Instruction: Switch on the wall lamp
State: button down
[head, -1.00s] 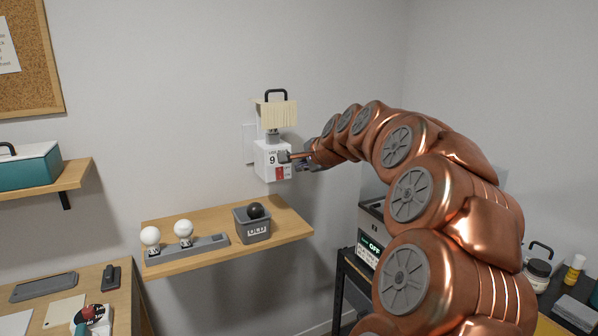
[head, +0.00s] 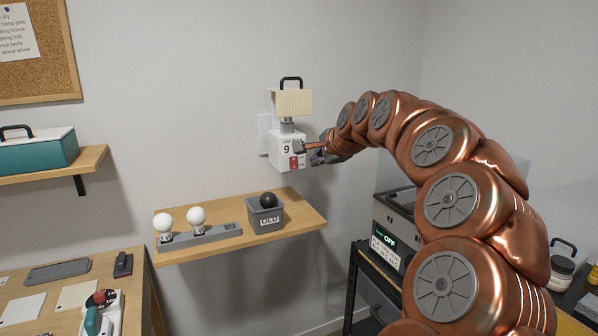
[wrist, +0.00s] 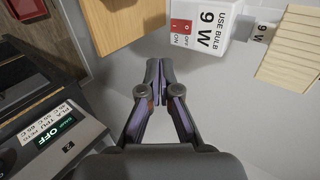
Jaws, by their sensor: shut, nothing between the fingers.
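The wall lamp is a white box (head: 282,152) on the wall, marked "9", with a cream shade (head: 292,103) and a black handle above it. The box also shows in the wrist view (wrist: 214,22), with "USE BULB 9 W" on it. My gripper (wrist: 160,78) is shut and empty, pointing toward the box's switch side with a gap in the wrist view. In the head view my gripper (head: 306,149) overlaps the box's right part.
A wooden shelf (head: 292,225) below the lamp holds a grey tray (head: 215,235) with two white bulbs and a grey bin (head: 265,218) with a dark ball. A machine (head: 392,228) whose screen reads OFF stands at lower right.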

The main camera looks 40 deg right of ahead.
dwell(0.3)
jog(key=p, duration=0.5)
send_near(294, 163)
jog(key=shift+s+f+x, duration=0.5)
jog(key=shift+f+x, duration=0.25)
jog(key=shift+x, duration=3.05)
jog(key=shift+a, duration=0.15)
jog(key=shift+f, duration=0.15)
